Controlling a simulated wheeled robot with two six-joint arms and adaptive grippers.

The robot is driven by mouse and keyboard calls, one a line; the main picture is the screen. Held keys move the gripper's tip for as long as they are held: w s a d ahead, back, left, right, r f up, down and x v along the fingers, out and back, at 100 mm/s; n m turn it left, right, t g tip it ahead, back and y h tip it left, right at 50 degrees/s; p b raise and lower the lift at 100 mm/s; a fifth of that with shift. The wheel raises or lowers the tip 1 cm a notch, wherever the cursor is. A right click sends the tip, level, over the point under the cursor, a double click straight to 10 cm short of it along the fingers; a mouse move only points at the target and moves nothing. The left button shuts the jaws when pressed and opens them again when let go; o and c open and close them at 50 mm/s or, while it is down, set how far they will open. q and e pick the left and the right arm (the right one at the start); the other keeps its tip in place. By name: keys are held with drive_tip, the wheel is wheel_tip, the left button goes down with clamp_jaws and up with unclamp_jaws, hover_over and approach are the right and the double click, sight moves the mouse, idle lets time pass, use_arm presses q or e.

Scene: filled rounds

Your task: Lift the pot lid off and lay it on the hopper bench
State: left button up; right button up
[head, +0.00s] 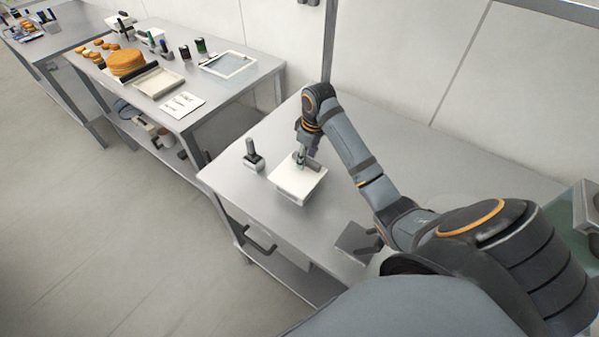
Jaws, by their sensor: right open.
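A white, square, flat-topped piece (284,178), which looks like the pot lid, lies on a low pale body on the near metal bench (228,182). My right gripper (300,163) points down at the middle of its top. The gripper is open, and its fingers appear around or just above a small greenish knob. At this size I cannot tell whether they touch it. The gripper covers part of the top, and the pot beneath is mostly hidden. My left gripper is not in view. I cannot tell which bench is the hopper bench.
A dark upright-handled tool (253,157) stands left of the white piece. A dark grey block (352,240) sits at the front edge. A second bench (195,112) holds an orange round (126,63), a shallow tray (158,82), a white frame (229,64) and cards (182,104).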

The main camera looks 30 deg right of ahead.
drive_tip(key=shift+f, duration=0.25)
clamp_jaws()
drive_tip(key=shift+r, duration=0.1)
